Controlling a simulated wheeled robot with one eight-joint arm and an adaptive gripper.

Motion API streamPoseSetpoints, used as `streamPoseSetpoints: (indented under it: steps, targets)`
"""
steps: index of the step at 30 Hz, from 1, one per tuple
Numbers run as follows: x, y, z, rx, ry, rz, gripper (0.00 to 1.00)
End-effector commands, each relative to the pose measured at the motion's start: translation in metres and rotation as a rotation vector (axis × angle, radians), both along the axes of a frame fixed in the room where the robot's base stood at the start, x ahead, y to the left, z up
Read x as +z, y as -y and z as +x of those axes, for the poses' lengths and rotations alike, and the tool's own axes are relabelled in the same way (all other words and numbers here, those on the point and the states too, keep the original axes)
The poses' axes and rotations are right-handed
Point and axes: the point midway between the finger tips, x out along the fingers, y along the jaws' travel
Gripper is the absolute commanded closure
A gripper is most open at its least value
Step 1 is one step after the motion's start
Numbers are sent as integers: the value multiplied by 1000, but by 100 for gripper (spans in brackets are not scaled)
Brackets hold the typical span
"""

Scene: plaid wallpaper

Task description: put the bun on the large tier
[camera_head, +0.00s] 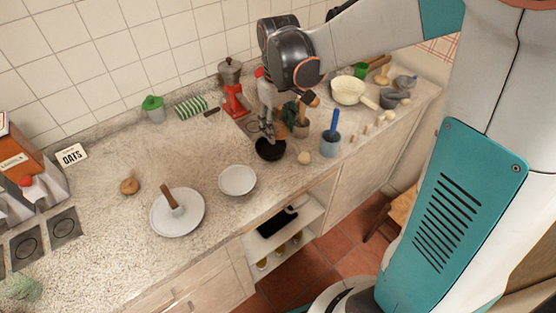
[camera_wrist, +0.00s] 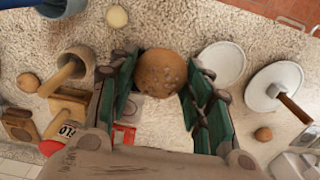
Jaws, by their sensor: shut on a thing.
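My gripper (camera_wrist: 161,78) is shut on a round brown thing that looks like the bun (camera_wrist: 160,72), with a finger at each side. In the head view, my gripper (camera_head: 268,136) is low over the counter right of the white bowl; a dark round shape shows at its fingertips, and the bun is not clearly visible there. The large tier appears to be the wide pale plate (camera_head: 177,219) with a wooden-topped post, left of the gripper; the wrist view shows the plate at right (camera_wrist: 262,90).
A small brown round item (camera_head: 130,186) lies left of the plate. A blue-handled cup (camera_head: 330,144) and a pale ball (camera_head: 304,157) stand right of my gripper. A red stand (camera_head: 236,104) and moka pot (camera_head: 230,72) are behind. The counter around the plate is mostly clear.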

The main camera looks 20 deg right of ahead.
Motion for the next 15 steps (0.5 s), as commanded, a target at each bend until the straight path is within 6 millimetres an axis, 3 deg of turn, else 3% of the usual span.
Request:
streamPoseSetpoints:
  steps: [1,9,15]
  targets:
    - [-17,0,1,0,0,0,82]
    - [-82,0,0,-1,0,0,82]
    - [-112,0,0,-1,0,0,82]
